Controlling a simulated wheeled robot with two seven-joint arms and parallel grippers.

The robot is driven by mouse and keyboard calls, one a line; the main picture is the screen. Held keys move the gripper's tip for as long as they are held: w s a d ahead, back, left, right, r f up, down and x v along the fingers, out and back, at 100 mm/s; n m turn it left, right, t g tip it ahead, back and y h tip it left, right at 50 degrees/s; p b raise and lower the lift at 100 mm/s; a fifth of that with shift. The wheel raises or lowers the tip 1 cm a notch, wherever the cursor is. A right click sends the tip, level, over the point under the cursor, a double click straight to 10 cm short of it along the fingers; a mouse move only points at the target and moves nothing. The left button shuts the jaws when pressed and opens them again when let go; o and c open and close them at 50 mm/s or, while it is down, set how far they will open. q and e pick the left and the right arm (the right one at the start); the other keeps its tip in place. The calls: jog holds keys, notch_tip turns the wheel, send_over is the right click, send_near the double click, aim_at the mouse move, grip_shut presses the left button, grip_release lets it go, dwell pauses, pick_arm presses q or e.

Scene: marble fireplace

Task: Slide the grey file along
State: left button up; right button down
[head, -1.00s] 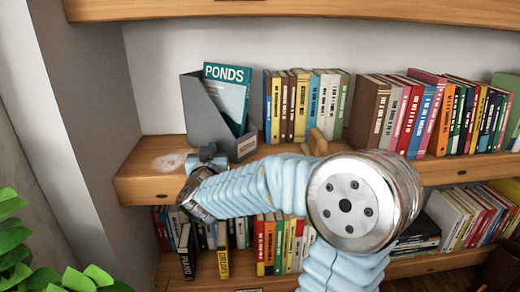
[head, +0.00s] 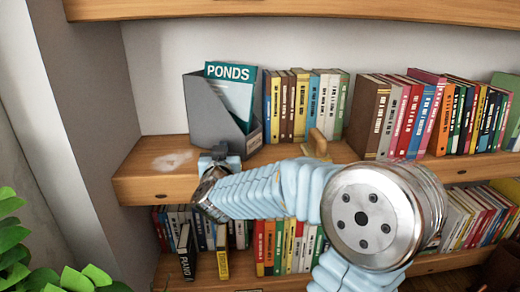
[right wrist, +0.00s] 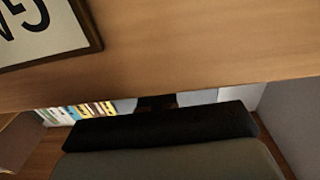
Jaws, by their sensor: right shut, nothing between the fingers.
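The grey file (head: 208,112) stands upright on the middle shelf, holding a teal book (head: 232,92) marked PONDS. Its right side is close against the first books of the row; I cannot tell if they touch. My right gripper (head: 217,155) is shut and empty, low at the file's front left, apparently against it; the exact contact is hidden. In the right wrist view the dark gripper end (right wrist: 160,125) lies across the bottom, near the wooden shelf (right wrist: 190,60). My left gripper is not in view.
A pale worn patch (head: 170,160) marks the bare shelf left of the file. A row of books (head: 305,105) stands to the right, with a small wooden piece (head: 318,143) in front. More books fill the lower shelf (head: 187,203). A plant (head: 20,245) is at the lower left.

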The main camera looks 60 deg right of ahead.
aim_at(241, 149)
jog(key=shift+s+d+b, duration=0.5)
jog(key=shift+s+d, duration=1.05)
jog(key=shift+s, duration=0.25)
jog(key=shift+w+a+p, duration=0.4)
jog(key=shift+w, duration=0.15)
jog(key=shift+w+a, duration=0.75)
jog(key=shift+w, duration=0.1)
jog(key=shift+a, duration=0.1)
jog(key=b+v, duration=0.2)
jog(key=v, duration=1.2)
jog(key=shift+s+d, duration=0.25)
